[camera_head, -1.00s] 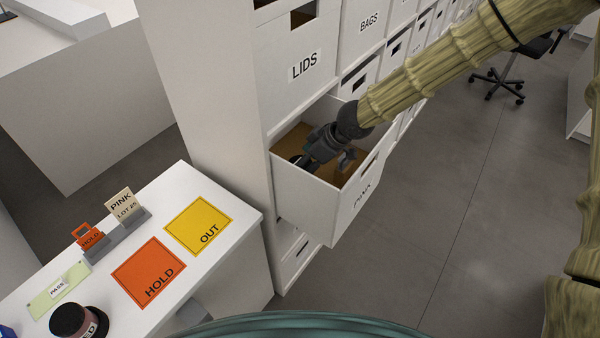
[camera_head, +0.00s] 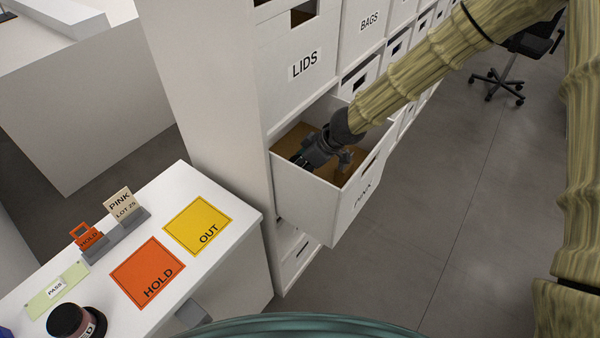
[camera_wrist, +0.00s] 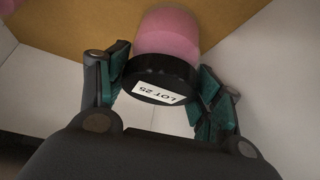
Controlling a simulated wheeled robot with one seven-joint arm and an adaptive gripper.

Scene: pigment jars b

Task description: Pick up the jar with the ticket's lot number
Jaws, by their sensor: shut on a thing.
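The ticket (camera_head: 122,206) on the table reads PINK, LOT 25. In the wrist view a jar with pink contents and a black lid (camera_wrist: 165,38) is between my gripper's fingers (camera_wrist: 165,85). The lid's white label (camera_wrist: 158,95) looks like LOT 25, seen upside down. The teal finger pads press on both sides of the lid, so my gripper is shut on it. In the head view my gripper (camera_head: 300,160) is inside the open drawer marked PINK (camera_head: 305,203). The jar is hidden there.
The table holds a yellow OUT mat (camera_head: 198,224), an orange HOLD mat (camera_head: 148,273), an orange HOLD tag (camera_head: 88,238), a green PASS strip (camera_head: 55,292) and a black-lidded jar (camera_head: 72,320). Drawer walls surround my gripper. The LIDS box (camera_head: 300,65) is above.

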